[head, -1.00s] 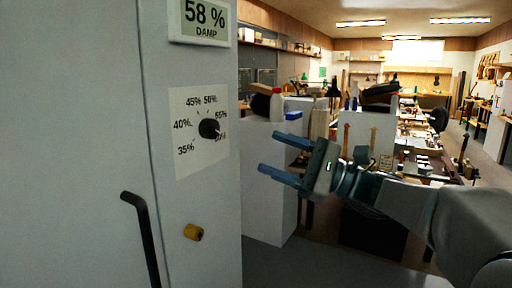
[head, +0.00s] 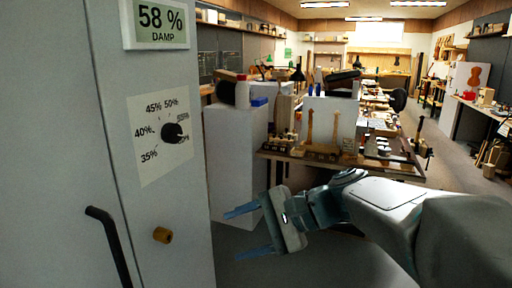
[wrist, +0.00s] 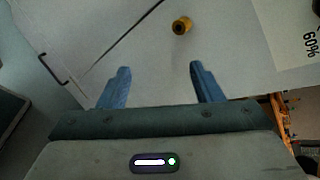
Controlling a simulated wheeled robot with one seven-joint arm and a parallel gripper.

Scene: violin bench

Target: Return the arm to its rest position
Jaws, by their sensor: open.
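My gripper (head: 248,230) is open and empty in the head view, low and to the right of the grey cabinet (head: 60,160). Its blue fingers point left toward the cabinet and touch nothing that I can see. In the wrist view my gripper (wrist: 158,85) shows two spread blue fingers with nothing between them. My arm reaches in from the lower right of the head view.
The cabinet carries a dark dial (head: 173,133), a 58 % display (head: 158,22), a brass knob (head: 162,235) and a black handle (head: 108,245). A white pedestal (head: 234,160) and a cluttered workbench (head: 400,170) stand behind my arm. Grey floor is open below.

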